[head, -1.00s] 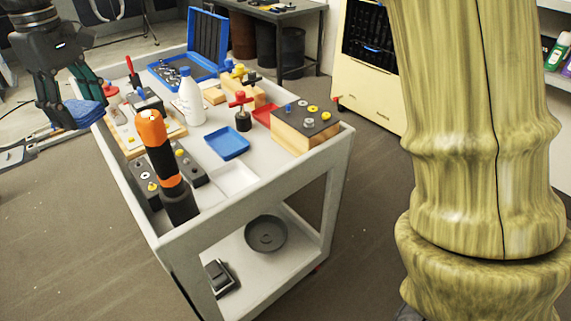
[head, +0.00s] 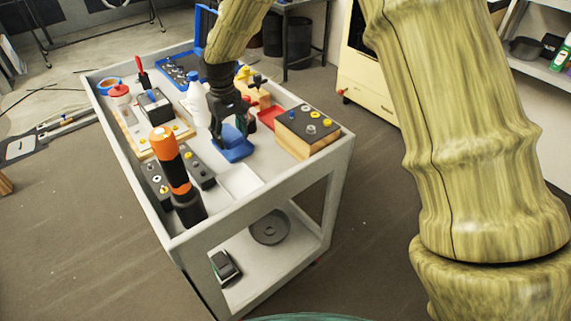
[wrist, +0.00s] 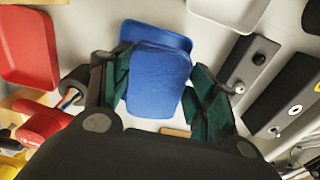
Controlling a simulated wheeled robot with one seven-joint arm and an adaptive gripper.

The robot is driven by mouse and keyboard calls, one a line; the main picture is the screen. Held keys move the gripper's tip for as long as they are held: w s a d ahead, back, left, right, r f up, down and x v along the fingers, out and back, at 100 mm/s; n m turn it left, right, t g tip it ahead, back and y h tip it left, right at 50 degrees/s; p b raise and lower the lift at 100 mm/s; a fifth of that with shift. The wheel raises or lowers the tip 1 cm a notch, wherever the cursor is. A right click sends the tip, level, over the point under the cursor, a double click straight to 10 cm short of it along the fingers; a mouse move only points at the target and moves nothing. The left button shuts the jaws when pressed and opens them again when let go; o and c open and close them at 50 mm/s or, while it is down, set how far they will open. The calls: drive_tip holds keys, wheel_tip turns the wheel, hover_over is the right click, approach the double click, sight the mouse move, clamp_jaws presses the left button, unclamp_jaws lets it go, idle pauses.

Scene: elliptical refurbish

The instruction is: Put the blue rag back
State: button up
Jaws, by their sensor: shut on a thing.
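My gripper (head: 232,134) is over the middle of the cart top. It is shut on the blue rag (wrist: 158,82), which sits between the green-padded fingers in the wrist view. A shallow blue tray (wrist: 150,32) lies just beyond and beneath the rag. It also shows below my gripper in the head view (head: 238,157). Rag and tray blend in the head view, so I cannot tell whether the rag touches the tray.
The grey cart (head: 270,198) is crowded. A red tray (head: 268,117), a white tray (head: 240,181), a white bottle (head: 195,98), an orange-black tool (head: 172,165) and a wooden block with knobs (head: 306,133) surround the blue tray.

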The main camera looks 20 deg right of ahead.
drive_tip(key=p, duration=0.2)
hover_over(279, 171)
drive_tip(key=shift+w+f, duration=0.1)
drive_tip(key=shift+f, duration=0.65)
wheel_tip(279, 171, down, 3)
drive_tip(key=shift+r, duration=0.1)
drive_tip(key=shift+f, duration=0.35)
drive_tip(key=shift+f, duration=0.1)
drive_tip(key=shift+f, duration=0.1)
drive_tip(key=o, duration=0.9)
wheel_tip(279, 171, up, 12)
drive_tip(key=shift+r, duration=0.2)
